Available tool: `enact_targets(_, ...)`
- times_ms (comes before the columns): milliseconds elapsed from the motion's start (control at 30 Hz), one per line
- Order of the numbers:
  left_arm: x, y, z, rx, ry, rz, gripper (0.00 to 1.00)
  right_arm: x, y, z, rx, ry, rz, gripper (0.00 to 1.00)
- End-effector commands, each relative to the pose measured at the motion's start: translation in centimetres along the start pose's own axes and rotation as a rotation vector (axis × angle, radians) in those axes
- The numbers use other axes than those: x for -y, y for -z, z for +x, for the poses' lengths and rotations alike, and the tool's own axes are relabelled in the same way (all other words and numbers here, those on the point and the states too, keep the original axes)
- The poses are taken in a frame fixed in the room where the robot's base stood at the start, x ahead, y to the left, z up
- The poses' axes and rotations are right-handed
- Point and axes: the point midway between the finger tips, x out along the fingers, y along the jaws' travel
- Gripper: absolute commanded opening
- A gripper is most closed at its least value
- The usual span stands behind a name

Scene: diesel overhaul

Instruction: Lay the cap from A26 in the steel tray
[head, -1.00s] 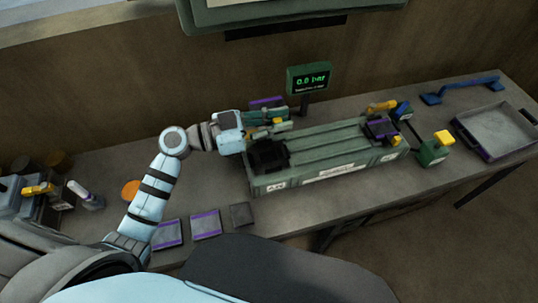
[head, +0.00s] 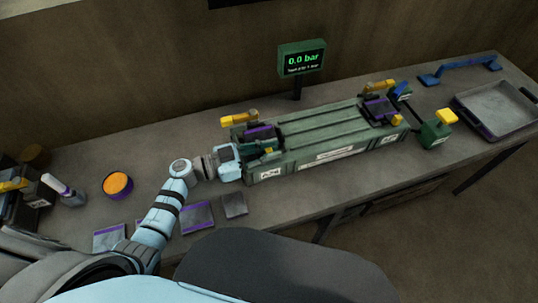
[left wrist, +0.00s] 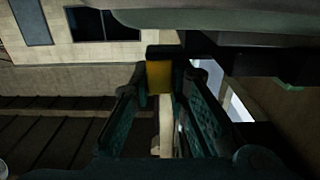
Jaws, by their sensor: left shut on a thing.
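The steel tray (head: 468,124) stands at the far right of the bench, and its visible floor is bare. A long green fixture (head: 333,153) has a dark, purple-marked block at its left end (head: 262,132) and a similar one at its right end (head: 381,110). Its labels are too small to read surely as A26. My left gripper (head: 247,160) is at the fixture's left end, shut on a yellow-tipped part, seemingly a lever. The yellow part (left wrist: 159,76) shows between the fingers in the left wrist view. The fingers hide part of the left end. My right gripper is out of view.
A green display (head: 302,60) reads 0.0 bar behind the fixture. A green block with a yellow top (head: 436,130) stands between fixture and tray. A blue bar (head: 460,69) lies behind the tray. Flat purple-edged plates (head: 197,218) and an orange-filled bowl (head: 117,185) lie at left.

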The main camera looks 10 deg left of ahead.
Motion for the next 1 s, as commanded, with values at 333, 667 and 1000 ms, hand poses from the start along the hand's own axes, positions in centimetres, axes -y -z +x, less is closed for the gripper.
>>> enact_targets(333, -0.01, -0.46, 0.04, -0.003, -0.001, 0.002, 0.00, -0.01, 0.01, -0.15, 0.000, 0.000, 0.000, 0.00)
enact_targets(667, -0.01, -0.50, 0.02, -0.001, -0.001, 0.001, 0.36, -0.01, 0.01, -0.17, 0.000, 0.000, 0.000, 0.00)
enact_targets(1000, -0.01, -0.74, 0.01, -0.002, -0.001, 0.002, 0.36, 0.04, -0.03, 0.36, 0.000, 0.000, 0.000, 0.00)
